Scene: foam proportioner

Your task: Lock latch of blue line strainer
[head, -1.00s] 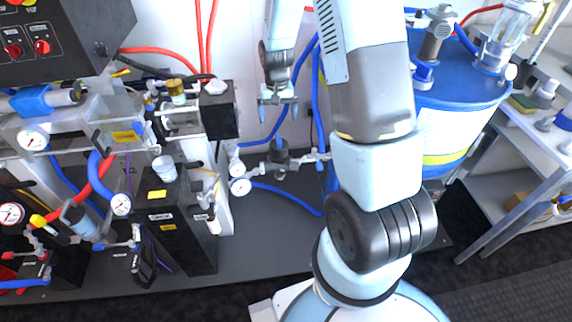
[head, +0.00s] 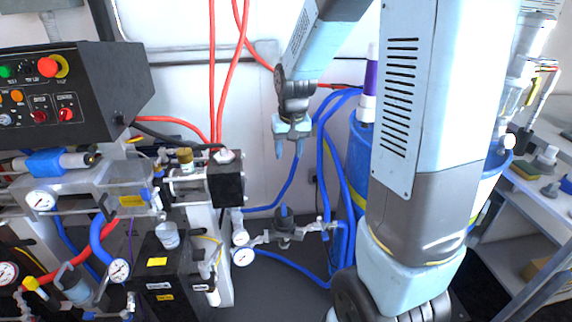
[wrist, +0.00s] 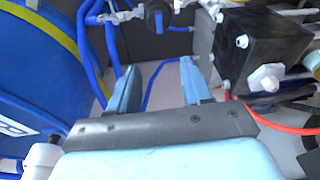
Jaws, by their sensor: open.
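The blue line strainer (head: 283,224) is a small dark body with a bluish top. It sits low in the metal pipe run between the gauges and the blue hoses. In the wrist view the dark strainer (wrist: 158,16) shows at the top edge, partly cut off. Its latch is too small to make out. My gripper (head: 289,150) points down, open and empty, above the strainer and apart from it.
A large blue drum (wrist: 40,70) stands close on one side. A black box (head: 226,180) with fittings and a gauge (head: 242,257) are on the other. Blue hoses (head: 288,262) run around the strainer. Red hoses (head: 212,80) hang behind.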

